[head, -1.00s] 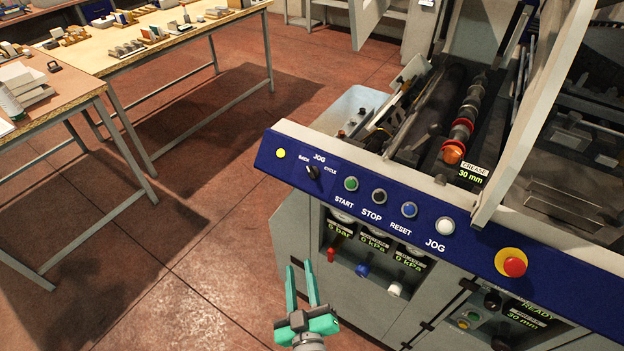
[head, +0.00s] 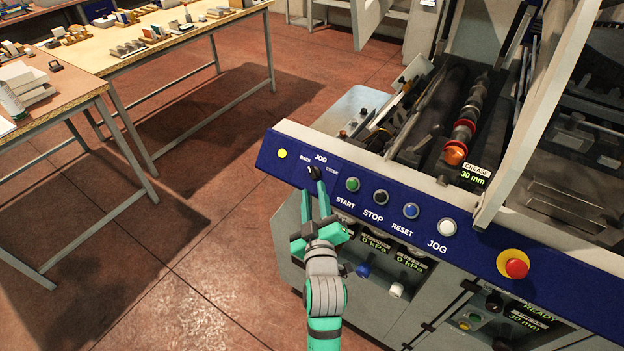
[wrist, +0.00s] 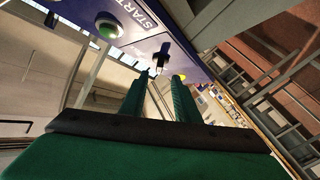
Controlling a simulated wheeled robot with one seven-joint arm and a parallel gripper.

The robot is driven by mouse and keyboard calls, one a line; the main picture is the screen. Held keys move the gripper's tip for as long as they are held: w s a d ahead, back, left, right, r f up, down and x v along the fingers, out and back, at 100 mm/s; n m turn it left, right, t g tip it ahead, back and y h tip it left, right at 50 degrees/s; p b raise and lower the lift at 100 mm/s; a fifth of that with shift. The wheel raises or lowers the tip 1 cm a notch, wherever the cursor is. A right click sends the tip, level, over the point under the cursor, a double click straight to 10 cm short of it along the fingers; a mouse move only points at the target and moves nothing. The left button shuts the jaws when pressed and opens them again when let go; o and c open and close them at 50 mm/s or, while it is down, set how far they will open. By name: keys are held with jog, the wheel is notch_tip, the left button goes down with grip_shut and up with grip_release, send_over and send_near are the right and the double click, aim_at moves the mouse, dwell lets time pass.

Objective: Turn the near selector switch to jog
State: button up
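The black selector switch (head: 315,173) is on the blue panel's left end, under the labels BACK, JOG and CYCLE. Its pale mark appears on the upper left, towards BACK, but it is too small to be sure. My gripper (head: 314,196) is just in front of and below the switch, its two green fingers apart and empty. In the wrist view the switch (wrist: 161,61) shows beyond and between the fingertips of my gripper (wrist: 160,80). I cannot tell whether a finger touches it.
A yellow lamp (head: 282,153) is left of the switch. A green START button (head: 352,185) is close on its right, followed by black, blue and white buttons. A red emergency stop (head: 516,268) is farther right. Open floor lies to the left, before the workbenches.

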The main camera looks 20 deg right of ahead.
aim_at(312, 175)
jog(key=shift+x, duration=2.7)
grip_shut()
